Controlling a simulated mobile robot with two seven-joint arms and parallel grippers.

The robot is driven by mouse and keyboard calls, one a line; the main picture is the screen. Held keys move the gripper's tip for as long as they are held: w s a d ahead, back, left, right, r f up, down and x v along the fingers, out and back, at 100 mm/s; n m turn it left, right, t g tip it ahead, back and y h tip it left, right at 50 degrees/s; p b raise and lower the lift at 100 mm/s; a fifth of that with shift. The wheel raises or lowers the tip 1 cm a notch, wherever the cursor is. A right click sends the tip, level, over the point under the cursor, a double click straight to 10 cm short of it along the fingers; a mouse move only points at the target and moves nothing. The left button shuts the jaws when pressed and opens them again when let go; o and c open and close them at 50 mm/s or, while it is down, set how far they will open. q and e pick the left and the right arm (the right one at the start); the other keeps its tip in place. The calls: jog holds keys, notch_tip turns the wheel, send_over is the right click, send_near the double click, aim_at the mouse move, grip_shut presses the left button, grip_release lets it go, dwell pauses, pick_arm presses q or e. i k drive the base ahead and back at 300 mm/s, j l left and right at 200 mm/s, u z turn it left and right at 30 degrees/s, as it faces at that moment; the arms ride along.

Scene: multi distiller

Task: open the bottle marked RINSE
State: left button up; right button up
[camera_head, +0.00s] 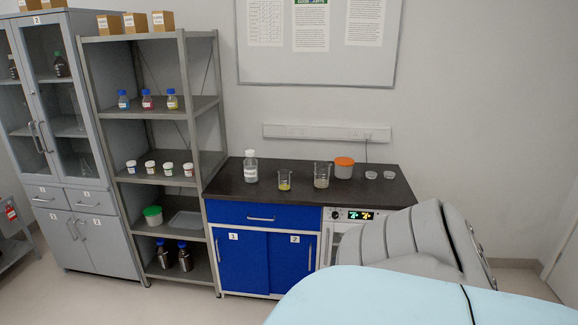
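A clear bottle (250,172) with a pale cap stands upright at the left end of the dark bench top (224,184). Its cap appears to be on. Its label is too small to read. Blue-capped bottles with blue (123,102), red (147,102) and yellow (172,102) contents stand on the grey rack; their labels are also unreadable, so I cannot tell which bottle is marked RINSE. Neither of my grippers is in view.
A beaker with yellow contents (284,183), another beaker (321,178), an orange-lidded tub (344,167) and two small dishes (371,175) stand on the bench. A grey and light-blue form blocks the lower right. Floor is clear before the rack (180,35).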

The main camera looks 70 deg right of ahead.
aim_at(250, 164)
jog(key=z, duration=2.05)
jog(key=i, duration=0.5)
